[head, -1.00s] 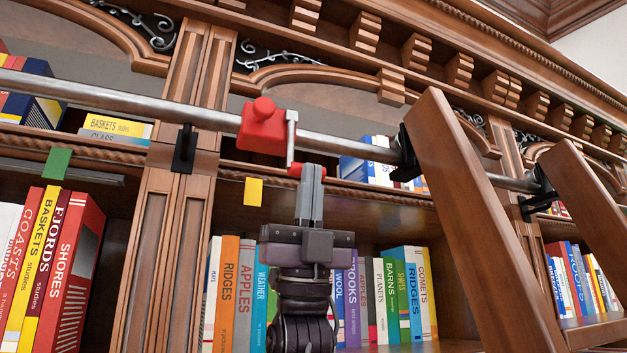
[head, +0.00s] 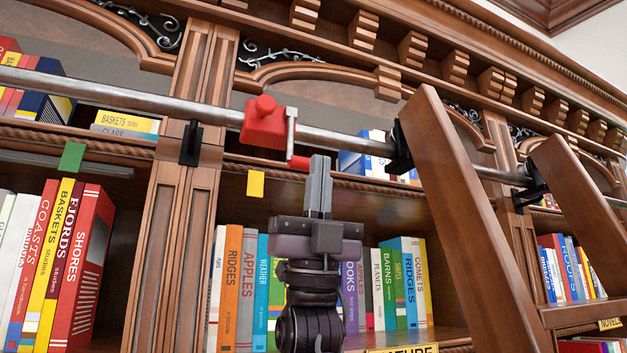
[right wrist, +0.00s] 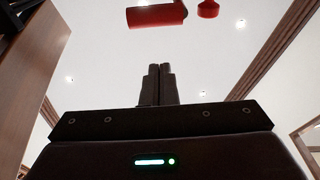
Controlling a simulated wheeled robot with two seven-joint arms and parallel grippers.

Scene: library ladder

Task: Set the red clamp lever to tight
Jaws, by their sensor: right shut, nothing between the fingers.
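The red clamp (head: 262,128) sits around the metal rail, with a round red knob on its front. Its lever is a grey bar (head: 291,132) hanging down at the clamp's right side, ending in a red handle (head: 298,163). My right gripper (head: 319,160) points up with its fingers shut and empty. Its tips overlap the right end of the handle in the head view; whether they touch it is unclear. My left gripper is not in view.
The metal rail (head: 340,143) runs across the bookcase through black brackets (head: 190,143). A wooden ladder (head: 455,200) leans at the right. A yellow tag (head: 255,183) and a green tag (head: 72,157) mark the shelf edge. Books fill the shelves behind my gripper.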

